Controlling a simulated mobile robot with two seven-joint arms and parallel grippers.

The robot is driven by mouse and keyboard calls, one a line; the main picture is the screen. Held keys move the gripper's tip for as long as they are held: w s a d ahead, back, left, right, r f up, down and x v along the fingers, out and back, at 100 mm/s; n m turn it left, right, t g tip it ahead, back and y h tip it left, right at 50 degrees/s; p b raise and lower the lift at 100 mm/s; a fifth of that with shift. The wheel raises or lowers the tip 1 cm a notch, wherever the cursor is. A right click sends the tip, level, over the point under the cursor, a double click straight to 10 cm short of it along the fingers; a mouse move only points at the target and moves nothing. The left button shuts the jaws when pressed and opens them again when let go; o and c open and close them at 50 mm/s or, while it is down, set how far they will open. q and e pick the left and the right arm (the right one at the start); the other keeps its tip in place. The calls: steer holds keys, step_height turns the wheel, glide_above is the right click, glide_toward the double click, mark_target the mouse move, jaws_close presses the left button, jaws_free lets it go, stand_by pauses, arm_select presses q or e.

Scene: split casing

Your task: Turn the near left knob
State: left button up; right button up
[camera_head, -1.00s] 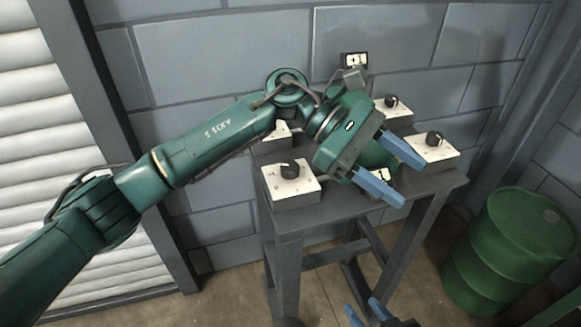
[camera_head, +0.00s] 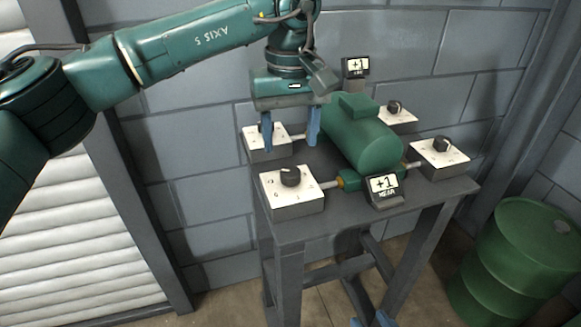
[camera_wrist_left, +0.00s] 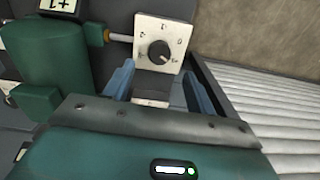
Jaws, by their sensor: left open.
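The near left knob (camera_head: 290,177) is a black dial on a white-topped box at the table's near left corner. In the left wrist view the knob (camera_wrist_left: 158,52) is in plain sight beyond the fingertips. My left gripper (camera_head: 290,138) points down with its blue fingers apart, above and behind this knob, over the far left box (camera_head: 257,146). The fingers hide much of that box, and I cannot make out its knob. No contact with the near left knob shows.
A green casing (camera_head: 372,145) lies mid-table, with shafts towards the boxes. A near display (camera_head: 383,186) and a far display (camera_head: 355,67) both read +1. Two more knob boxes (camera_head: 455,160) (camera_head: 396,119) stand at right. A green barrel (camera_head: 525,260) stands on the floor.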

mark_target(290, 171)
arm_select(q)
step_height(290, 171, down, 7)
steer(key=shift+r, duration=0.1)
stand_by(0.3)
steer(key=c, duration=1)
